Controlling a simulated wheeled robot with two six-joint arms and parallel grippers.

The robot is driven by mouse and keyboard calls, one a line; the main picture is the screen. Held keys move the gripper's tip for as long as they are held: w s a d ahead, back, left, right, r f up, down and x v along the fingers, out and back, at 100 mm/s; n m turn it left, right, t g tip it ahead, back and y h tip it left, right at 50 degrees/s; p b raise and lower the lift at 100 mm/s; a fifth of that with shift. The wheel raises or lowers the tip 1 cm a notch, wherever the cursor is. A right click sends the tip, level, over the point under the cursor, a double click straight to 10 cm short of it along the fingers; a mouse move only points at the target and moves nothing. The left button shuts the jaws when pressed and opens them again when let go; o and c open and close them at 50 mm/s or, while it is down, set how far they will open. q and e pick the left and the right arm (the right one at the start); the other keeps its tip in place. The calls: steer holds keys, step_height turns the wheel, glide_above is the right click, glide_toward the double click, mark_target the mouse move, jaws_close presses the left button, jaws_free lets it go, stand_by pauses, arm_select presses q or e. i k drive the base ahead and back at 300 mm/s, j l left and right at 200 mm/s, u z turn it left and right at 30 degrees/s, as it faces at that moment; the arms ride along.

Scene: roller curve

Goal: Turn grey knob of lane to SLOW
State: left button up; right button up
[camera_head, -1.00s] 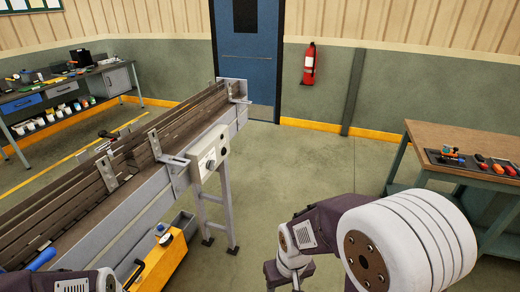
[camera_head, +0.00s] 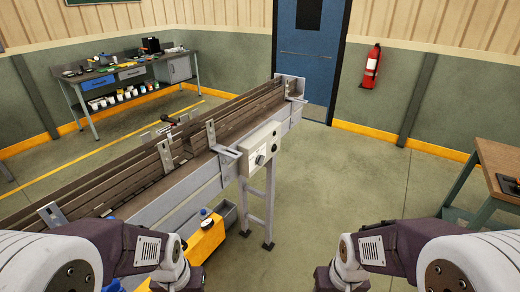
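The lane is a long roller conveyor (camera_head: 185,200) that runs from the lower left to the middle back. A light grey control box (camera_head: 262,147) is fixed on its right side near the far end. A small round knob (camera_head: 260,159) shows on the box's front. Its marks and exact setting are too small to read. My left arm comes in at the lower left and my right arm at the lower right. Both arms' wrists are at the bottom edge, apart from the box, and their gripper fingers are out of view.
A yellow case (camera_head: 205,243) stands below the conveyor, close to my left arm. A conveyor leg (camera_head: 268,215) stands under the box. A wooden-topped bench (camera_head: 500,165) is at the right. Open floor lies between the conveyor and this bench.

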mark_target(260, 159)
steer(key=i+l, duration=0.15)
steer(key=i, duration=0.25)
steer(key=i+l+u, duration=0.1)
steer(key=i, duration=0.3)
